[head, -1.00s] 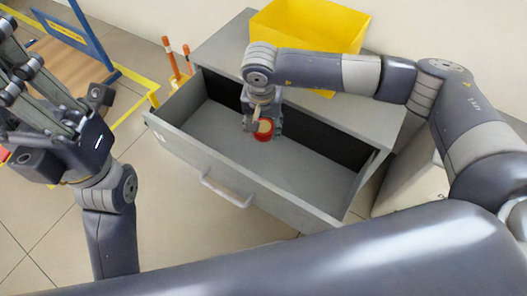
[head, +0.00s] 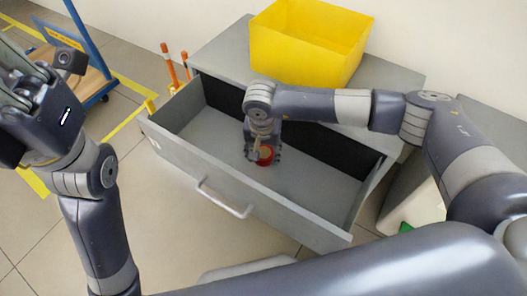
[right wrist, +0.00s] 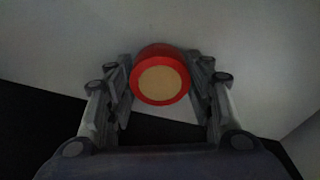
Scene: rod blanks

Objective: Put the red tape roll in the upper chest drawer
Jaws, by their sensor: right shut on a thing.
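The red tape roll (head: 265,158) is low inside the open upper drawer (head: 215,132) of the grey chest. In the right wrist view the roll (right wrist: 160,76) shows its tan core and sits between both fingers. My right gripper (head: 264,154) reaches down into the drawer and is shut on the roll; in the right wrist view its fingers (right wrist: 160,85) flank it. Whether the roll touches the drawer floor is hard to tell. My left gripper (head: 25,95) is raised at the far left, away from the drawer, its fingertips cut off by the frame.
A yellow bin (head: 305,42) stands on the chest top (head: 385,85). The drawer's front has a bar handle (head: 222,200). Orange-topped posts (head: 168,62) stand left of the chest, and a blue-framed cart (head: 95,60) is at the upper left. The drawer is otherwise empty.

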